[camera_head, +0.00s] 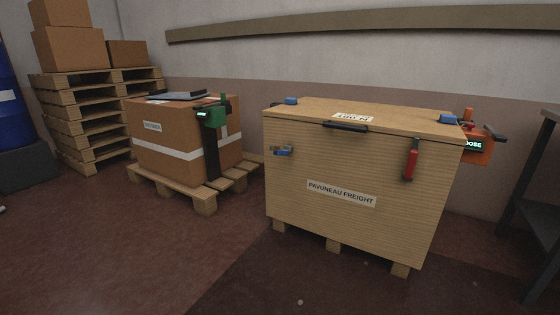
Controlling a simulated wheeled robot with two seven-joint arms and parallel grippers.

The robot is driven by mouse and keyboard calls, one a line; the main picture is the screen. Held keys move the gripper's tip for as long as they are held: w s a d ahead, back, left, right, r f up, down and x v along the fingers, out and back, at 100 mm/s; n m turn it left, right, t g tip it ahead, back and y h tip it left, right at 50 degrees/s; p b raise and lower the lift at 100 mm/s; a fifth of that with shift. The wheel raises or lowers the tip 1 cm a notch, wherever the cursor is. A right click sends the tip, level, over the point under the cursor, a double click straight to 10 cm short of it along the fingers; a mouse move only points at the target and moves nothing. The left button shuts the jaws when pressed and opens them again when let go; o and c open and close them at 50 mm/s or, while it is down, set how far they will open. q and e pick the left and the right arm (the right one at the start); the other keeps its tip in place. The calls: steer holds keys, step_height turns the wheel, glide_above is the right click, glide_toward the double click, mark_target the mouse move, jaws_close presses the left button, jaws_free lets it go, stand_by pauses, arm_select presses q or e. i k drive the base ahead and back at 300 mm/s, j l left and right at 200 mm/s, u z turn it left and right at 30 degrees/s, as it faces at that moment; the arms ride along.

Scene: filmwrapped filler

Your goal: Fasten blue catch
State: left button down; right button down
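A blue catch (283,150) is on the upper left of the front face of a wooden crate (300,188). It lies roughly sideways and is too small to tell whether it is fastened. A red catch (411,163) hangs down on the right of the same face, just under the lid (395,114). The lid lies on the crate and has a dark handle (345,126) at its front edge. Blue pieces sit on the lid's left end (291,101) and right end (448,119). Neither of my grippers shows.
A cardboard box on a pallet (203,201), with a green device (212,115), stands left of the crate. An orange device (475,150) is at the crate's right. A dark shelf (536,225) stands far right. The floor in front is clear.

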mark_target(282, 153)
steer(key=i+j, duration=0.15)
steer(key=i, duration=0.3)
steer(key=i+j, duration=0.15)
steer(key=i, duration=0.3)
steer(key=i+j, duration=0.15)
steer(key=i, duration=0.35)
steer(key=i+j, duration=0.2)
steer(key=i, duration=0.25)
steer(key=u, duration=0.05)
